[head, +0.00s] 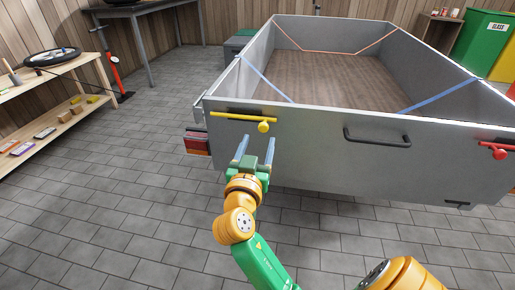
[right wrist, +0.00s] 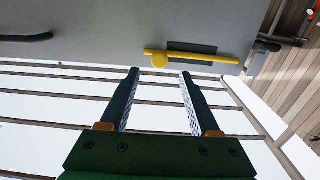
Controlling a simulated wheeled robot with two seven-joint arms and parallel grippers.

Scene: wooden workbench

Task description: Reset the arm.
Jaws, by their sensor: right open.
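My right gripper (head: 255,151) is open and empty, in front of the grey trailer's near panel (head: 330,165). Its two fingers point at the panel, just below a yellow latch (head: 240,116) with a round knob. In the right wrist view the open fingers of my right gripper (right wrist: 160,74) stand apart with nothing between them. The yellow latch (right wrist: 205,56) lies beyond the fingertips there, apart from them. My left gripper is not in view.
The panel also has a black handle (head: 377,137) and a red latch (head: 496,148). A red tail light (head: 197,142) sits at the trailer's left corner. A wooden shelf (head: 40,92) stands at left, and a green bin (head: 482,38) at back right.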

